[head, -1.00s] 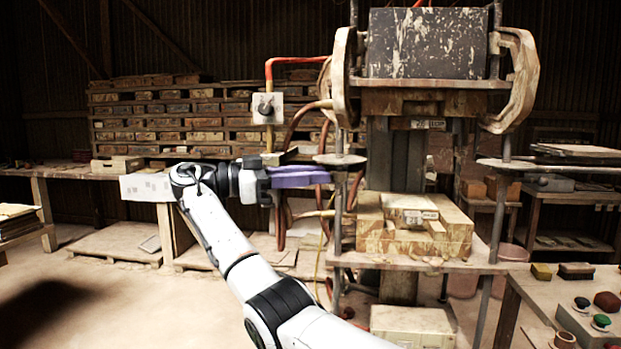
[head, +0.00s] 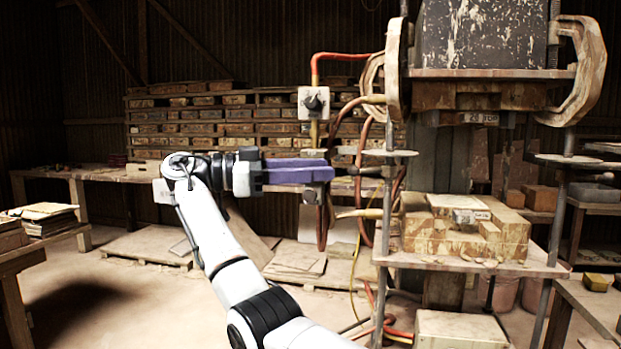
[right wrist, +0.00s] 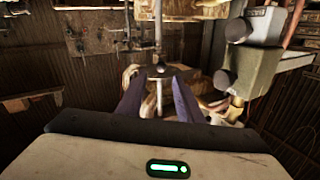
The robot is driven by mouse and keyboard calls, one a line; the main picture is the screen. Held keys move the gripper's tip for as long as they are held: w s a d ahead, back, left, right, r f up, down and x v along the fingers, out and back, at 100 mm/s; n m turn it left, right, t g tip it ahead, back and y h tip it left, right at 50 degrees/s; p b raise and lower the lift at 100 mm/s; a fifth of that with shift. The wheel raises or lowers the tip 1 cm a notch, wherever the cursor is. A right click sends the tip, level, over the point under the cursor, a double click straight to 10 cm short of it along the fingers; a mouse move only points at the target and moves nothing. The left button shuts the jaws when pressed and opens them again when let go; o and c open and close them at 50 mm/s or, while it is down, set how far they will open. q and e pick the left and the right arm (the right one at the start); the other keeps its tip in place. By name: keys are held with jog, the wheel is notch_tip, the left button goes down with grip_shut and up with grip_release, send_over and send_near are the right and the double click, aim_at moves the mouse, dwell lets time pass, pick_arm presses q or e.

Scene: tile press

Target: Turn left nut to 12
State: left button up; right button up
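The press has a left rod with a flat round nut (head: 390,154) on it, level with my right gripper's height. A matching right nut (head: 575,160) sits on the right rod. My right gripper (head: 328,173), with purple fingers, is left of the left rod in the head view, apart from it in the picture. In the right wrist view the fingers (right wrist: 159,80) are spread and empty, with a rod and a dark round nut (right wrist: 172,70) showing just beyond the tips. I cannot tell the nut's angle or any number on it. My left gripper is out of view.
A grey box with a knob (head: 314,102) on an orange pipe stands above my right gripper; hoses hang close by. The press table (head: 470,262) carries a tile die (head: 465,235). Shelves of blocks (head: 230,125) line the back.

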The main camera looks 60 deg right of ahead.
jog(key=shift+w+a, duration=0.25)
